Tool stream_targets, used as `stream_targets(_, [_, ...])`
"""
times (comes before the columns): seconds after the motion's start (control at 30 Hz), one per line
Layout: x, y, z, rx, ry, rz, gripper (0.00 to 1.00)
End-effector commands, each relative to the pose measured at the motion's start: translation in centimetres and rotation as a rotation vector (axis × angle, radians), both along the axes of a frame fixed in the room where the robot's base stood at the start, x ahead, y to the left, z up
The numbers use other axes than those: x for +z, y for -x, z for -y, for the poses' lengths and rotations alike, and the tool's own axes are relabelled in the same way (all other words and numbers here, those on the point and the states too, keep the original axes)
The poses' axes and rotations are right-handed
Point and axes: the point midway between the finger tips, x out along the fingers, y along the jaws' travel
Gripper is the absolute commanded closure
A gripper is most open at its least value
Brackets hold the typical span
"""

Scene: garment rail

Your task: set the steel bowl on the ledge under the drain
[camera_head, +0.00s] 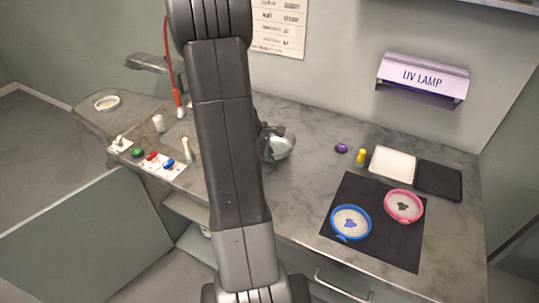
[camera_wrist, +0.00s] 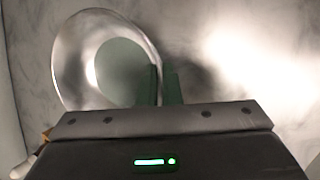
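The steel bowl (camera_head: 280,147) is over the middle of the grey counter, right of my arm; I cannot tell whether it touches the counter. It fills the upper left of the wrist view (camera_wrist: 72,62), its round mouth facing the camera. My gripper (camera_wrist: 164,84) has its two green fingers close together, with the bowl's right rim between them. In the head view my gripper (camera_head: 266,137) is mostly hidden behind my arm. A pale ledge (camera_head: 186,209) shows below the counter front.
Left of my arm are a red hose (camera_head: 171,65), a white cup (camera_head: 158,123) and coloured buttons (camera_head: 153,157). To the right are a black mat (camera_head: 377,244) with blue (camera_head: 336,231) and pink (camera_head: 419,213) dishes, and a white tray (camera_head: 392,165). A UV lamp (camera_head: 423,78) is on the wall.

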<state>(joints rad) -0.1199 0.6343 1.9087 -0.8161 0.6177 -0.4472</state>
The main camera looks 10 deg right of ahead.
Motion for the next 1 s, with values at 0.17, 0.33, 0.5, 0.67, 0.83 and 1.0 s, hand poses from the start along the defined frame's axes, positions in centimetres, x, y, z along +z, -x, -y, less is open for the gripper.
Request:
stream_targets(0.17, [-0.4, 0.0, 0.0, 0.0, 0.0, 0.0, 1.0])
stream_targets(0.33, [-0.2, 0.0, 0.0, 0.0, 0.0, 0.0, 0.73])
stream_targets(0.5, [-0.2, 0.0, 0.0, 0.0, 0.0, 0.0, 0.73])
stream_targets(0.67, [0.2, 0.0, 0.0, 0.0, 0.0, 0.0, 0.73])
stream_targets(0.83, [2.5, 0.3, -1.1, 0.001, 0.0, 0.005, 0.73])
stream_targets(1.0, [5.8, 1.0, -2.6, 0.002, -0.002, 0.007, 0.73])
